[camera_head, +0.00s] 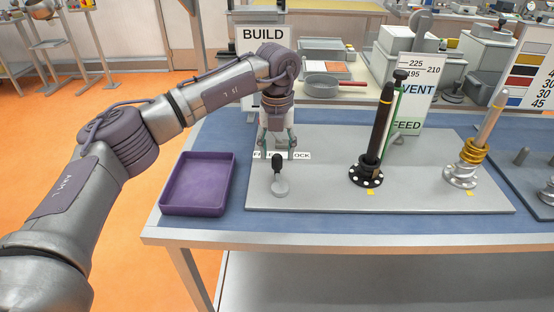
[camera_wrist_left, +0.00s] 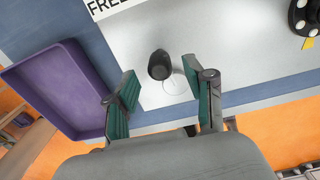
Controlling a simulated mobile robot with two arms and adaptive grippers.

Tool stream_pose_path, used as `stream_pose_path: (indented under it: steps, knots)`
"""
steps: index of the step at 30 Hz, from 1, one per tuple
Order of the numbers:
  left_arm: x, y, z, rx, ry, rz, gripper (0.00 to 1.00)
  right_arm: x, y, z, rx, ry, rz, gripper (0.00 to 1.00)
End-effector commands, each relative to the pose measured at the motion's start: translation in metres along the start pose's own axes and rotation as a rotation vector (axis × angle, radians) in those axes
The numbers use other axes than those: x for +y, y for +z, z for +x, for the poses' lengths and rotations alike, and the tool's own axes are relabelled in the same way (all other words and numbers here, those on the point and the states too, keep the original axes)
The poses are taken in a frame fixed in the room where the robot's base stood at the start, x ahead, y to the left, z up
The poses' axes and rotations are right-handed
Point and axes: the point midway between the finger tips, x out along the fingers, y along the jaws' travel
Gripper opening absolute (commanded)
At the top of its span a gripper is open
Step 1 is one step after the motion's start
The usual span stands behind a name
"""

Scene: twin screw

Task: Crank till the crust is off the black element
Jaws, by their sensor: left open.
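The black element (camera_head: 381,125) stands upright, slightly tilted, on a round black flange with pale bolts on the grey plate. A thin green strip runs beside its upper part. I cannot make out the crust. A small black-knobbed handle (camera_head: 278,165) on a round grey base stands at the plate's left; it also shows in the left wrist view (camera_wrist_left: 160,66). I cannot tell whether it is the crank. My left gripper (camera_head: 277,147) is open above and behind this handle, its teal fingers apart and empty in the left wrist view (camera_wrist_left: 166,108). My right gripper is not in view.
A purple tray (camera_head: 197,208) sits left of the grey plate (camera_head: 320,197). A pale rod with gold rings (camera_head: 473,152) stands on the right. Signs and grey boxes line the back. The plate's front strip is clear.

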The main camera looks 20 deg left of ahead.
Motion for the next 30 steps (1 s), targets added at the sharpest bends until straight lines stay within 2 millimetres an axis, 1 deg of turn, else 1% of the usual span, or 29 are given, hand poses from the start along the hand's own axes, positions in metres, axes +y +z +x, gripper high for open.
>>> stream_pose_path:
  steps: [1,6,9,12,17,30]
  knots:
    - [-0.001,0.001,-0.014,-0.004,-0.002,0.001,0.54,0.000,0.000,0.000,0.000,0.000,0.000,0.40]
    - [0.000,0.001,-0.049,-0.004,-0.002,-0.001,0.54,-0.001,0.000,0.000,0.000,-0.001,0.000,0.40]
    - [0.000,0.000,-0.065,-0.002,-0.002,-0.001,0.54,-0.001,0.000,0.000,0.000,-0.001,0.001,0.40]
    - [0.000,0.000,-0.075,-0.001,-0.001,-0.001,0.54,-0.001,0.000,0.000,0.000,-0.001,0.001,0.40]
    - [0.000,0.000,-0.082,0.000,-0.001,0.000,0.54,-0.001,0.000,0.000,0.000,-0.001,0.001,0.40]
    - [0.000,0.000,-0.082,0.000,-0.001,0.000,0.54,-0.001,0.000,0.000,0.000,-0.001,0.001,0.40]
